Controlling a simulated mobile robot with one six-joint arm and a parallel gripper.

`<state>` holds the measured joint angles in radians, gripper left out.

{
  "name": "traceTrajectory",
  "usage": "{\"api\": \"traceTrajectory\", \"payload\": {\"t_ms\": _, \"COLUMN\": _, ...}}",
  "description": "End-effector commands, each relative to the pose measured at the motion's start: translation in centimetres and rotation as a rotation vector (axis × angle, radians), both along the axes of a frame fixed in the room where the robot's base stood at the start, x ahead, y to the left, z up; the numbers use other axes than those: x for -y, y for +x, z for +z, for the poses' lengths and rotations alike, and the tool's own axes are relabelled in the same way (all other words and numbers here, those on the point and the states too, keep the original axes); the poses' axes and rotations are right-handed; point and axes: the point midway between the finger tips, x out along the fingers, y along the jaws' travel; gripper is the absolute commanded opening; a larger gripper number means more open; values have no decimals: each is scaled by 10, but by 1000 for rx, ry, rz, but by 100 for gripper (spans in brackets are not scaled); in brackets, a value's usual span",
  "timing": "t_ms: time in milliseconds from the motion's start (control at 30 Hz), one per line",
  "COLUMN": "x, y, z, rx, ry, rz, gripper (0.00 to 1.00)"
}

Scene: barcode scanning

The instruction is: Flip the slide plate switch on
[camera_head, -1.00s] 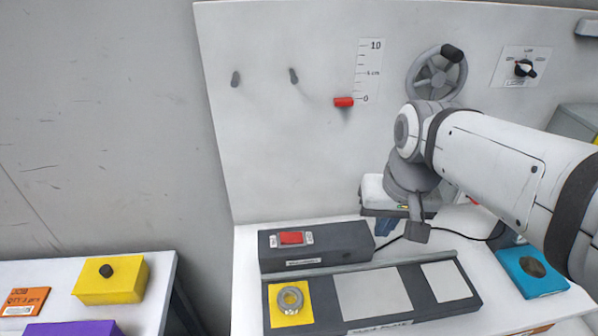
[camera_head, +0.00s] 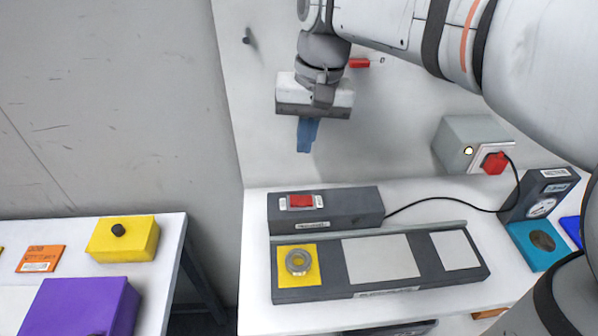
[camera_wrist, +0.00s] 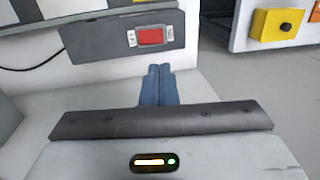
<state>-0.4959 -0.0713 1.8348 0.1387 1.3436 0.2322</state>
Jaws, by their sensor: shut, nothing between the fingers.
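The red rocker switch (camera_head: 301,201) sits on top of a dark grey box (camera_head: 350,206) at the back of the white table. White labels flank it at both sides. It also shows in the wrist view (camera_wrist: 151,36), straight ahead of the fingers. My gripper (camera_head: 304,150) hangs above and behind the switch, near the upright panel, its blue fingers pointing down. In the wrist view my gripper (camera_wrist: 159,72) has its two blue fingertips together with nothing between them. They are apart from the switch.
In front of the switch box lies a long dark plate (camera_head: 430,282) with a metal ring (camera_head: 298,262) on a yellow square. A black cable runs right to a grey box with a red plug (camera_head: 494,163). A side table at left holds a yellow box (camera_head: 122,240) and a purple box (camera_head: 85,308).

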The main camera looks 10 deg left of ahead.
Motion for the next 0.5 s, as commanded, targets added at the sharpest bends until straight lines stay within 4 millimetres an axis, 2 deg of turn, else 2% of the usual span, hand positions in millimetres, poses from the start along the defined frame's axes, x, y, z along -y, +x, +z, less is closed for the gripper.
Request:
{"api": "traceTrajectory", "payload": {"t_ms": 300, "x": -8, "y": -4, "z": -66, "rx": -5, "ry": -3, "rz": 2, "gripper": 0}}
{"api": "traceTrajectory", "payload": {"t_ms": 500, "x": -13, "y": -4, "z": -102, "rx": -4, "ry": -3, "rz": 1, "gripper": 0}}
